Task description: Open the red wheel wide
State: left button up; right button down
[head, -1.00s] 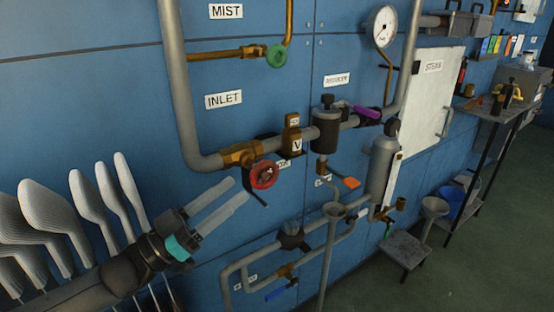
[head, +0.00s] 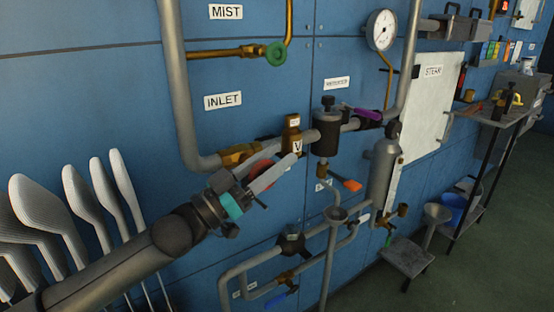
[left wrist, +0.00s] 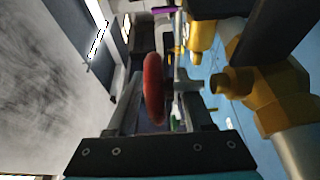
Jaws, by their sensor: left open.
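The red wheel (head: 259,168) sits on the brass valve (head: 238,154) of the inlet pipe; in the head view my left gripper partly hides it. In the left wrist view the red wheel (left wrist: 154,88) shows edge-on, standing between the two open fingers. My left gripper (head: 284,156) is open, with its fingers reaching past either side of the wheel. It also shows in the left wrist view (left wrist: 162,100). I cannot tell whether a finger touches the rim. My right gripper is not in view.
A black filter body (head: 327,132) and a brass fitting (head: 292,128) are close to the fingertips. A green wheel (head: 276,54) is above. White sock boards (head: 78,200) stand at the left. A grey pipe (head: 178,90) runs down beside the valve.

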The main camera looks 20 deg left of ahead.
pick_arm(q)
jog(key=shift+w+d+r, duration=0.1)
jog(key=shift+w+d, duration=0.1)
jog(key=shift+w, duration=0.05)
grip_shut()
dwell(0.4)
